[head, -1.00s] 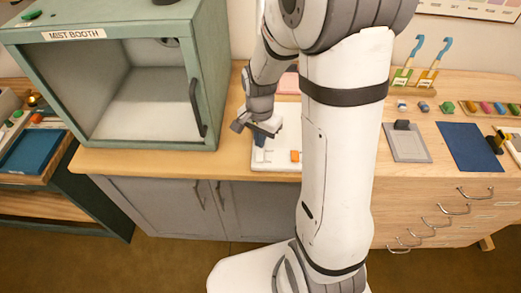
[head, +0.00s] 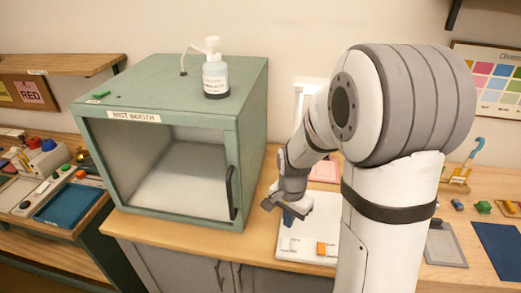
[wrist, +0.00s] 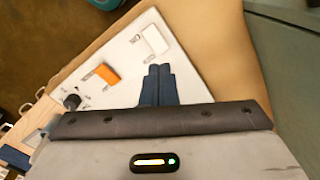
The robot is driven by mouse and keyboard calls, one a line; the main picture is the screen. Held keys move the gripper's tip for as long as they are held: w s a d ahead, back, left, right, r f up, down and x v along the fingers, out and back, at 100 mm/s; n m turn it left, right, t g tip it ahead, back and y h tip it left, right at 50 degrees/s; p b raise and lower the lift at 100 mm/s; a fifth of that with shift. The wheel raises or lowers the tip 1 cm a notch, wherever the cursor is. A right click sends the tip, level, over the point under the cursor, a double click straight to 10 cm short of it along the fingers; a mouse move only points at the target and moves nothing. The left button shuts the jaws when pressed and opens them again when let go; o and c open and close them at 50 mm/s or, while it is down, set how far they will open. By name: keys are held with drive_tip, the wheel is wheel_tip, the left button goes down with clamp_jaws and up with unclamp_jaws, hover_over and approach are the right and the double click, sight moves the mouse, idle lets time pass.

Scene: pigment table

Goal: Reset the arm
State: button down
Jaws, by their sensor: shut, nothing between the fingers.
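My gripper (head: 289,217) hangs from my bent arm over the white board (head: 301,250) on the wooden counter, to the right of the mist booth. In the wrist view its two blue fingers (wrist: 158,72) are pressed together with nothing between them. My arm hides part of the board in the head view.
The green mist booth (head: 228,150) stands close to the left of my gripper, its front opening showing an empty interior. A bottle (head: 215,77) stands on its top. A grey tray (head: 446,246) and a blue mat (head: 500,247) lie on the counter at right.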

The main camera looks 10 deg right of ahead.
drive_tip(key=s+r+n+t, duration=0.3)
drive_tip(key=s+r+n, duration=0.6)
drive_tip(key=s+r, duration=0.5)
drive_tip(key=shift+s+d+r+n, duration=0.15)
drive_tip(key=shift+s+r+n, duration=0.2)
drive_tip(key=shift+r, duration=0.35)
drive_tip(key=shift+w, duration=0.1)
